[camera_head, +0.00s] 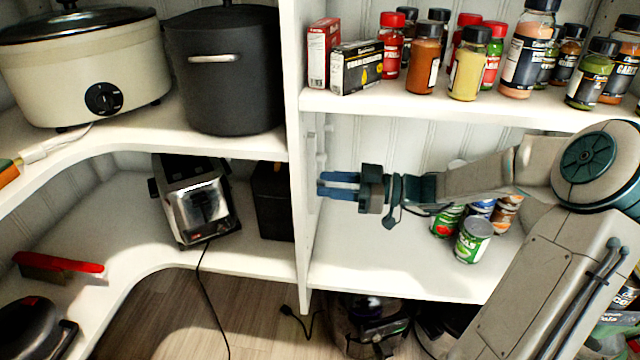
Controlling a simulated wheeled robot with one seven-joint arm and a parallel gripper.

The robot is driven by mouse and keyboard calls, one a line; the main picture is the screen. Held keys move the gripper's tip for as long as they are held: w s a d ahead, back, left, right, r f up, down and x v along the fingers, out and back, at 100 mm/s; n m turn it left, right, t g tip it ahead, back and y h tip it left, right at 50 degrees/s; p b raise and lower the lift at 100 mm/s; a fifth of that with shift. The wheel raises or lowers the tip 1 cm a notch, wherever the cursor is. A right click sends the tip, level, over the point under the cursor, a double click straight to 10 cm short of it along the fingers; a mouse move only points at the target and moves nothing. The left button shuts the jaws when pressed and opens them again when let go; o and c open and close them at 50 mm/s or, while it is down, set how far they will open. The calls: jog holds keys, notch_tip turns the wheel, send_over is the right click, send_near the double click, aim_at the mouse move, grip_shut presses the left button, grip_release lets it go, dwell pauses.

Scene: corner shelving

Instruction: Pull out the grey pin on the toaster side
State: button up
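The chrome and black toaster (197,200) stands on the lower left shelf, left of the white upright divider (296,150). Small pale pin-like pieces (321,158) stick out on the right face of the divider, above my gripper. I cannot tell whether one of them is the grey pin, and I make out no pin on the toaster-side face. My gripper (325,185) is right of the divider, level, with its blue fingers pointing left towards it. The fingers are apart with a narrow gap and nothing visible between them. Whether they touch the divider is unclear.
Several cans (472,240) stand on the right lower shelf under my arm. Spice jars (468,65) and small boxes (356,68) stand on the shelf above. A black box (272,200) stands between toaster and divider. A black cord (205,290) hangs from the toaster's shelf.

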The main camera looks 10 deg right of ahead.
dwell(0.7)
grip_shut()
jog(key=v, duration=0.6)
dwell(1.2)
dwell(0.3)
